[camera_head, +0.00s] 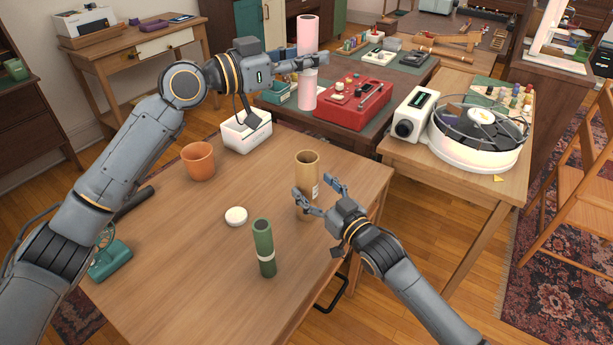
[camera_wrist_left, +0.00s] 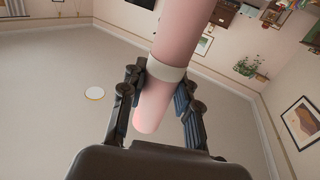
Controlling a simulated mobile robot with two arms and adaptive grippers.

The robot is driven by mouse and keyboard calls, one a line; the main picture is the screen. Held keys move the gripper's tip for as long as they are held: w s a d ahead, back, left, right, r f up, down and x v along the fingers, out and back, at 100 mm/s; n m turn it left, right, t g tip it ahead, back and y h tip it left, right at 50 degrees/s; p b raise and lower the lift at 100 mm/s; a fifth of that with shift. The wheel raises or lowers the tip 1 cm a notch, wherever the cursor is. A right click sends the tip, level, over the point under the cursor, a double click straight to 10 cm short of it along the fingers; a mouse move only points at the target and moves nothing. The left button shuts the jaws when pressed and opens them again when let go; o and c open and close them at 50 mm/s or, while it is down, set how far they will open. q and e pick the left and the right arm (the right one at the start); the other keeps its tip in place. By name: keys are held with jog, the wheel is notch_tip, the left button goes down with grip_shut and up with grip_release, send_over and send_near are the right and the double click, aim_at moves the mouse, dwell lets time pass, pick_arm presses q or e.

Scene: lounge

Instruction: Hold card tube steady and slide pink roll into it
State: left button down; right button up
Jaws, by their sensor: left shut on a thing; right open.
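The pink roll (camera_head: 308,38) is upright in the air in the head view, with a pale band around its middle. My left gripper (camera_head: 312,62) is shut on it near that band. The roll (camera_wrist_left: 172,55) also shows between the fingers (camera_wrist_left: 158,98) in the left wrist view. The card tube (camera_head: 307,170) is brown, open at the top, and stands upright on the wooden table, lower than the roll and apart from it. My right gripper (camera_head: 320,196) is open, its fingers close to the tube's lower part; I cannot tell whether they touch it.
A green tube (camera_head: 263,248) with a pale band stands on the table (camera_head: 190,270) in front. A white round lid (camera_head: 236,216), an orange pot (camera_head: 198,160) and a white bin (camera_head: 246,132) are left of the card tube. A red case (camera_head: 352,105) lies behind.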

aim_at(313, 187)
jog(key=shift+x, duration=1.75)
jog(key=c, duration=1.3)
